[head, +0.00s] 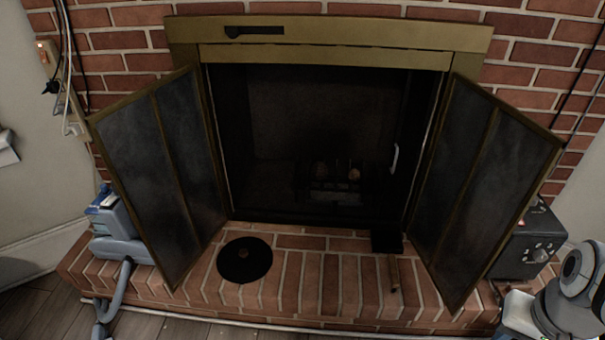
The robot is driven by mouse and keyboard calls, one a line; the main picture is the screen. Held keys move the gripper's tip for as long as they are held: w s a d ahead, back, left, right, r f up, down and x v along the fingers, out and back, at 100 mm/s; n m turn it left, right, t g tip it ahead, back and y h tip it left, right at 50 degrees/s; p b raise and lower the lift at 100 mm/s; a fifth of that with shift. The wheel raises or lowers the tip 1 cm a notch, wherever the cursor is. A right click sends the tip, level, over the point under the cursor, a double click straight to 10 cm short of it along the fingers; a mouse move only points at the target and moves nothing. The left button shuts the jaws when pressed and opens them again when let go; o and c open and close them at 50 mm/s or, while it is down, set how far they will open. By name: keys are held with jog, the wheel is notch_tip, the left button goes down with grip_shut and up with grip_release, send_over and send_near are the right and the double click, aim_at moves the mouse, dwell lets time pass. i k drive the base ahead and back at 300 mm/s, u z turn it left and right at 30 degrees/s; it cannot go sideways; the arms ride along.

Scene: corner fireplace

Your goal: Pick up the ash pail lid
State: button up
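The ash pail lid (244,268) looks like a flat, round black disc with a small brownish knob or mark near its middle. It lies on the brick hearth, left of centre, in front of the fireplace opening and near the foot of the left door. Nothing covers it. My gripper is not in view. A grey and white rounded part at the lower right corner looks like a link of my arm, well to the right of the lid.
Two mesh doors stand open, left (140,135) and right (505,150). A black shovel-like tool (387,243) lies on the hearth (310,290). A blue-grey device with a hose (122,225) stands left; a black box with knobs (525,250) stands right. Bricks between lid and tool are clear.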

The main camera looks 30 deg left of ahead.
aim_at(245, 260)
jog(key=u, duration=0.4)
jog(key=k, duration=0.75)
jog(key=u, duration=1.45)
jog(key=i, duration=1.7)
jog(key=z, duration=0.4)
